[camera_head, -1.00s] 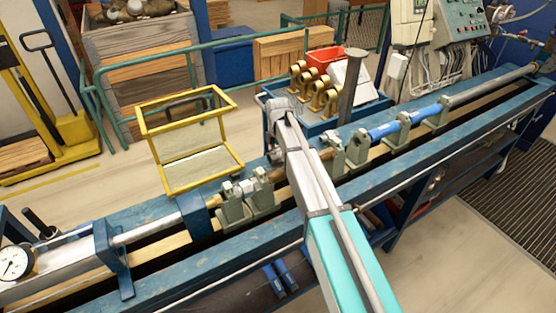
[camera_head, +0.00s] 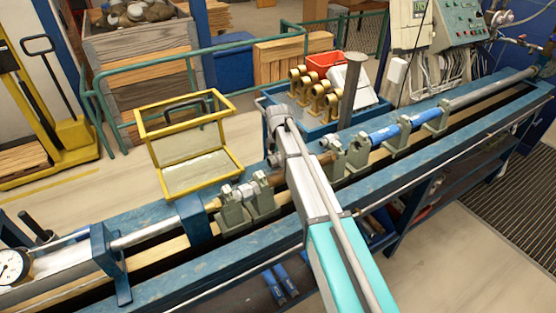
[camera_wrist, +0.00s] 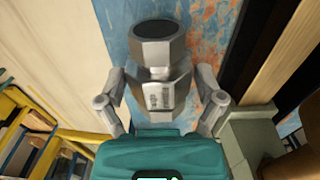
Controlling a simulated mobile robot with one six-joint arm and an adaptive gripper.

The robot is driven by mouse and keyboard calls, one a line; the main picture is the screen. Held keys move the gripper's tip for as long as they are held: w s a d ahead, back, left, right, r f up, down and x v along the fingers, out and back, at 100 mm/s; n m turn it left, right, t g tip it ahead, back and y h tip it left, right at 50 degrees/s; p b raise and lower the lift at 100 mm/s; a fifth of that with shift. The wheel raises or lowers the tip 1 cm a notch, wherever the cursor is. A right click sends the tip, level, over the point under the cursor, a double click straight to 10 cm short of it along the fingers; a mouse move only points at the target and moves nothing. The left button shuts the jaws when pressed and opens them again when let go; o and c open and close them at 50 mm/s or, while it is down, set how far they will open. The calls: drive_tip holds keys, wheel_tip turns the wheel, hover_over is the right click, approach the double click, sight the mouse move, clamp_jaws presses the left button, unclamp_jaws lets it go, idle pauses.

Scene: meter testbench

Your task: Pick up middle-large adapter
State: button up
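In the wrist view a grey metal adapter (camera_wrist: 157,58) stands on the worn blue beam (camera_wrist: 215,22). It has a hexagonal top with a dark round opening and a narrower neck above a wider lower body. My gripper (camera_wrist: 160,88) has one finger on each side of the adapter's lower part. The fingers look open, with small gaps beside the metal; contact is hard to judge.
The blue bench (camera_head: 250,255) carries clamps (camera_head: 237,210) and a blue pipe section (camera_head: 384,134). A yellow frame (camera_head: 152,165) stands behind it. A blue tray with several brass fittings (camera_head: 318,92), a red bin (camera_head: 322,64) and a grey post (camera_head: 349,95) are close behind my arm.

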sight(278, 154)
drive_tip(key=c, duration=0.8)
drive_tip(key=shift+r, duration=0.15)
drive_tip(key=shift+c, duration=0.2)
wheel_tip(278, 154, up, 10)
drive_tip(key=p, duration=1)
drive_tip(key=d+r+p, duration=0.3)
drive_tip(key=d, duration=0.9)
drive_tip(key=d+r+p, duration=0.3)
drive_tip(key=d, duration=0.9)
drive_tip(key=shift+s+d, duration=0.25)
drive_tip(key=shift+s, duration=0.2)
